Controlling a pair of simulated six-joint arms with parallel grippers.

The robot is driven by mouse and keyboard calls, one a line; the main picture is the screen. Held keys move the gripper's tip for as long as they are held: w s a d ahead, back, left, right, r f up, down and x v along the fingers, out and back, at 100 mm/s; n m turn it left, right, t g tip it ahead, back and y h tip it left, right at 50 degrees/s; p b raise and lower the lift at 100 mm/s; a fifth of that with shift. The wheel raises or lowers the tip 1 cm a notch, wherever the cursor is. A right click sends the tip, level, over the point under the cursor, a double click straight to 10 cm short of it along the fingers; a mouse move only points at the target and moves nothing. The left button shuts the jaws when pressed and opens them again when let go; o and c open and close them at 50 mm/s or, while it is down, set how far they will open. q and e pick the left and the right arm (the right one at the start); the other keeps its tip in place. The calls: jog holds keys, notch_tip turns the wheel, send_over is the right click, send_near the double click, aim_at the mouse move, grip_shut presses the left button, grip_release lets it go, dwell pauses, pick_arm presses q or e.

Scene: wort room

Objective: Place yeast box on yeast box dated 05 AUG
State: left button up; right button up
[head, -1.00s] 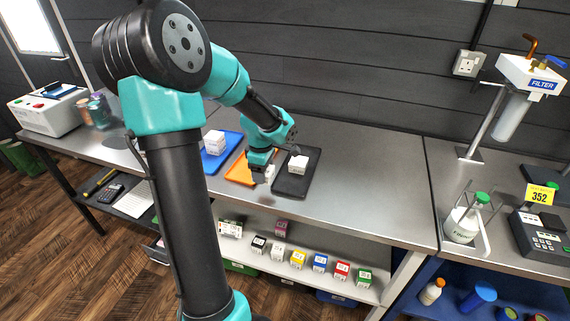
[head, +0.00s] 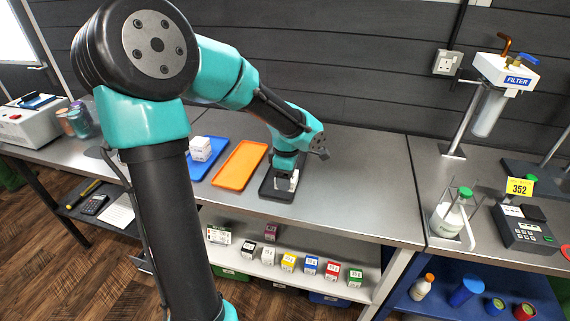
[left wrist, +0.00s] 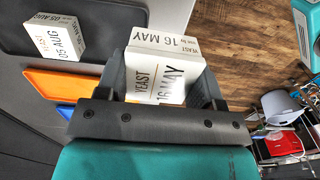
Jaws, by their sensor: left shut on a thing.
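My left gripper (head: 286,180) is over the black tray (head: 268,188) in the head view. In the left wrist view it is shut on a white yeast box marked 16 MAY (left wrist: 158,78), between its two fingers. A white yeast box marked 05 AUG (left wrist: 57,40) sits on the black tray at upper left in the left wrist view, apart in the picture from the held box. In the head view white shows under the gripper, but the arm hides much of it and I cannot tell the two boxes apart there. My right gripper is not in view.
An orange tray (head: 239,166) lies empty left of the black one. Beyond it a blue tray (head: 213,160) bears a white box (head: 201,148). A shelf (head: 322,252) below holds several small coloured boxes. The bench right of the black tray (head: 355,195) is clear.

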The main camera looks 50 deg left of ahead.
pick_arm(q)
jog(key=w+a, duration=0.3)
jog(key=w+a+f, duration=0.1)
jog(key=w+a, duration=0.2)
jog(key=a, duration=0.1)
jog(key=w+a, duration=0.4)
jog(key=shift+a+f, duration=0.2)
jog(key=shift+f, duration=0.05)
jog(key=shift+w+a, duration=0.1)
jog(key=shift+a, duration=0.05)
jog(key=shift+w+a+f, duration=0.2)
jog(key=shift+a, duration=0.05)
jog(key=shift+f, duration=1.6)
jog(key=shift+f, duration=0.15)
jog(key=o, duration=0.9)
jog(key=shift+o, duration=0.2)
notch_tip(320, 180, up, 12)
jog(key=shift+r, duration=0.2)
